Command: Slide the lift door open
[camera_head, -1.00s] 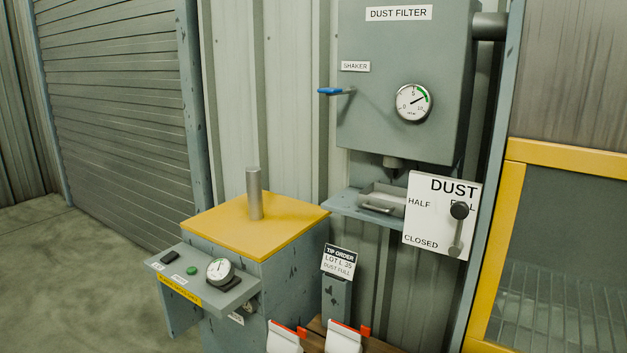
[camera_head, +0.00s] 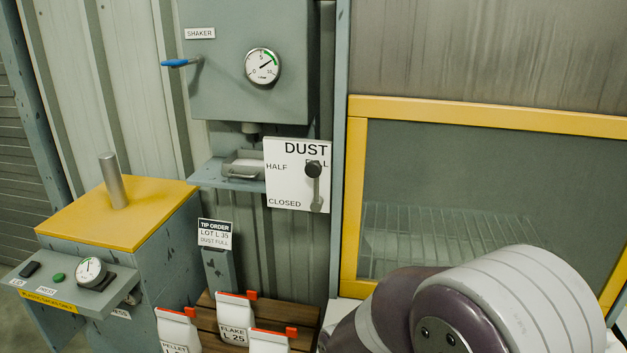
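The lift door (camera_head: 437,112) has a yellow frame around a dark see-through pane (camera_head: 450,170) and fills the right of the head view. A wire grid (camera_head: 450,232) shows through the pane. The door looks lowered over its opening; its lower right part is hidden behind a purple and pale grey link of my own arm (camera_head: 500,300). No handle shows on the visible part. Neither gripper is in view, so I cannot see either one's relation to the door.
The dust filter (camera_head: 250,70) and its DUST lever plate (camera_head: 297,178) stand left of the door. Several sacks (camera_head: 236,318) stand on wooden slats at the bottom. A yellow-topped cabinet (camera_head: 115,215) with a control panel is at the left.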

